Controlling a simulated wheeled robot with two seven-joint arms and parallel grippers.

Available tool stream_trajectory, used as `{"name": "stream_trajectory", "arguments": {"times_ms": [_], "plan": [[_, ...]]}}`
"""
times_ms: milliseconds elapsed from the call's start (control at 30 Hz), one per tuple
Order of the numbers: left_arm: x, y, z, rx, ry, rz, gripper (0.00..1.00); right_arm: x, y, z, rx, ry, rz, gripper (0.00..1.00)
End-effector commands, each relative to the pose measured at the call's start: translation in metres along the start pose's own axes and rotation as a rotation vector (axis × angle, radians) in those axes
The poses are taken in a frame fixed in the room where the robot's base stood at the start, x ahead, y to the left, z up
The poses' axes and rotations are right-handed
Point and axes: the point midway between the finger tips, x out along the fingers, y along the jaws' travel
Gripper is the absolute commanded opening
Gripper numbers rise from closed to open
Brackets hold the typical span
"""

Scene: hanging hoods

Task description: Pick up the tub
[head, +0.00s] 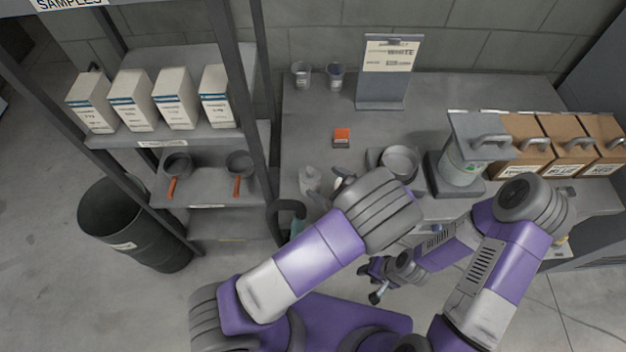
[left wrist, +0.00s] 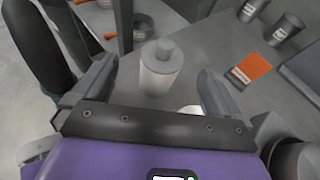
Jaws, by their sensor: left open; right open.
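The tub, a pale grey-white cylinder with a narrower round cap (head: 310,179), stands upright on the grey worktop near its front left corner. In the left wrist view the tub (left wrist: 160,72) shows ahead between the two fingers, with a gap on each side. My left gripper (left wrist: 158,68) is open and empty; in the head view it is mostly hidden behind my left arm, just right of the tub. My right gripper (head: 373,283) is open and empty, low in front of the worktop, well away from the tub.
An orange-topped box (head: 341,138), two grey cups (head: 301,75) and a sign stand (head: 383,92) are behind the tub. A round pan (head: 398,162) and a lidded machine (head: 462,165) stand right. A shelf rack (head: 262,90) rises close left. A dark curved object (head: 287,210) is near the front edge.

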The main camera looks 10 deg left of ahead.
Motion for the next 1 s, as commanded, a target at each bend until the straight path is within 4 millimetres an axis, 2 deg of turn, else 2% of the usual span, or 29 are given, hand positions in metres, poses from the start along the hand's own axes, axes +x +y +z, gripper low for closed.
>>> {"name": "stream_trajectory", "arguments": {"times_ms": [33,300,433,767,1000], "plan": [[0.005,0.0,-0.013,0.0,0.0,0.0,1.0,0.013,0.005,0.0,0.0,-0.001,0.0,0.43],[0.018,0.0,-0.043,0.0,0.001,0.0,1.0,0.044,0.017,-0.002,0.0,0.0,0.0,0.43],[0.024,0.0,-0.046,-0.001,0.0,0.002,1.0,0.047,0.018,-0.002,0.0,0.0,0.0,0.43],[0.054,-0.002,-0.044,0.0,0.001,0.001,1.0,0.05,0.019,-0.002,0.0,0.0,0.0,0.43],[0.09,-0.004,-0.042,0.0,0.001,0.002,1.0,0.056,0.021,-0.003,0.0,0.0,0.0,0.43]]}}
